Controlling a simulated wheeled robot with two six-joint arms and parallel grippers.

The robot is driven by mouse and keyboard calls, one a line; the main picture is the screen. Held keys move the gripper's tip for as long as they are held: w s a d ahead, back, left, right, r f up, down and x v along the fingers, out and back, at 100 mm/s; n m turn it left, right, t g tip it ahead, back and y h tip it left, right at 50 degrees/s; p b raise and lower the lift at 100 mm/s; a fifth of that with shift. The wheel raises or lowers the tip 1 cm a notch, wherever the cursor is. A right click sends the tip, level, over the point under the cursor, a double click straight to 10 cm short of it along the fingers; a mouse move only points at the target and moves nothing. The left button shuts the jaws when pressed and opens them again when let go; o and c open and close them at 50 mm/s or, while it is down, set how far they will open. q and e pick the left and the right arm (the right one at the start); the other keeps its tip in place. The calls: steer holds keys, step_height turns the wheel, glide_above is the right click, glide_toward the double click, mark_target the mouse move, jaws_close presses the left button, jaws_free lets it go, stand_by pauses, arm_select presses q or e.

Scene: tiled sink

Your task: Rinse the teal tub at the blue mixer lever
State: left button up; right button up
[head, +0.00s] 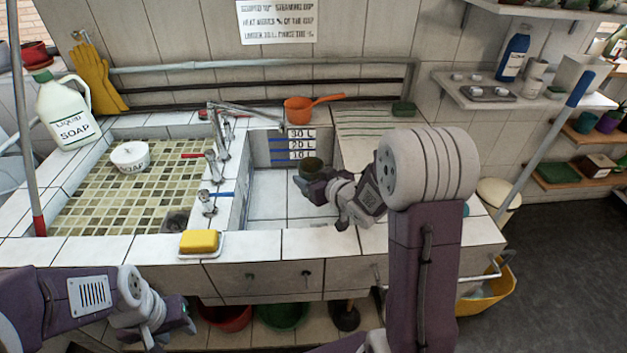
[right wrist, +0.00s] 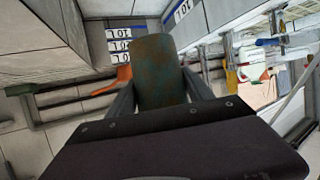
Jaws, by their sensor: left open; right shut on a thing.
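The teal tub (head: 312,163), dark and stained with brown, is held above the right-hand basin in the head view. My right gripper (head: 317,182) is shut on it. In the right wrist view the tub (right wrist: 160,65) stands between my two fingers; its inside is hidden there. The blue mixer lever (head: 222,195) is on the tap at the front of the wall between the basins, left of the tub and apart from it. My left gripper (head: 172,325) is open and empty, low in front of the sink.
A yellow sponge (head: 200,241) lies on the front ledge. A red lever (head: 193,155) sits on a tap farther back. An orange dipper (head: 312,105) is on the back ledge. A soap bowl (head: 130,158) stands in the left basin. The right basin (head: 265,205) has free room.

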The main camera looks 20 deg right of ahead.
steer(key=w+r+x, duration=0.1)
steer(key=r+x, duration=0.1)
steer(key=x, duration=0.9)
steer(key=shift+w+d, duration=0.25)
arm_select(q)
steer(key=shift+c, duration=0.7)
